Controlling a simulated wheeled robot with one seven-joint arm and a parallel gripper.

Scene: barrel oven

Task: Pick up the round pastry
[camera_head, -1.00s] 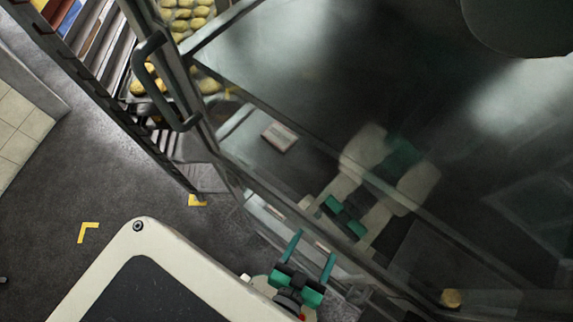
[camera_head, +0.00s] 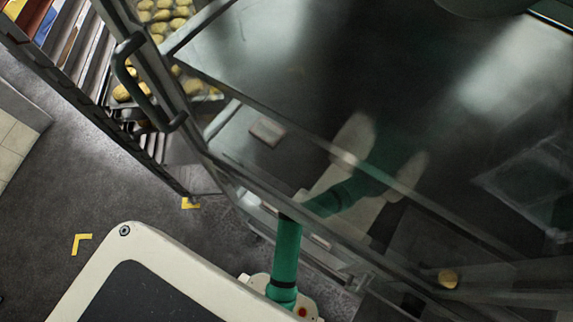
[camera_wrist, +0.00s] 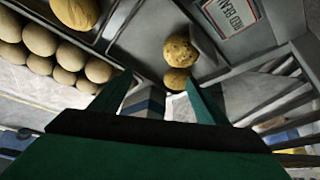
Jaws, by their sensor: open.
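A round, golden-brown pastry (camera_wrist: 180,53) lies on a grey metal surface in the wrist view, ahead of my gripper (camera_wrist: 159,82) and slightly right of centre. A second, similar round shape (camera_wrist: 177,80) shows just below it; I cannot tell whether it is another pastry or a reflection. My gripper's two green fingers are apart with nothing held between them, and the pastry is beyond the fingertips. My gripper's fingers cannot be made out in the head view.
Several pale buns (camera_wrist: 40,40) and a larger yellow one (camera_wrist: 76,12) sit at the left in the wrist view. A "RED BEAN" label (camera_wrist: 232,14) is at the right. The head view shows a door handle (camera_head: 128,75), trays of buns (camera_head: 165,15) and large reflective glass.

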